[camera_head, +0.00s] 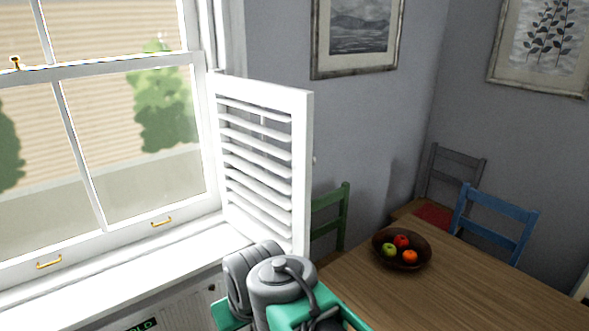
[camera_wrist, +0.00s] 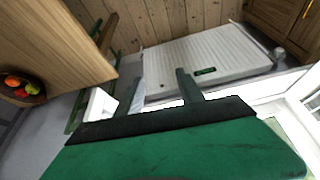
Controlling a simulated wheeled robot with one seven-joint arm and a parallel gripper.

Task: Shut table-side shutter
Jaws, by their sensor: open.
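The table-side shutter (camera_head: 301,150) is a white louvred panel at the right of the window in the head view. It is hinged at the window frame and stands swung out into the room, with a small knob on its free edge. My arm covers its bottom corner in the head view. In the wrist view a white piece (camera_wrist: 99,104), likely part of the shutter, shows beside the left finger. My gripper (camera_wrist: 160,82) is open with nothing clearly held. Its fingertips are not visible in the head view, and I cannot tell whether it touches the shutter.
The sash window (camera_head: 130,130) has a white sill (camera_head: 120,268) above a radiator (camera_wrist: 215,55). A wooden table (camera_head: 450,295) with a fruit bowl (camera_head: 402,262) stands at right, with green (camera_head: 335,225) and blue (camera_head: 500,228) chairs around it. Framed pictures hang on the wall.

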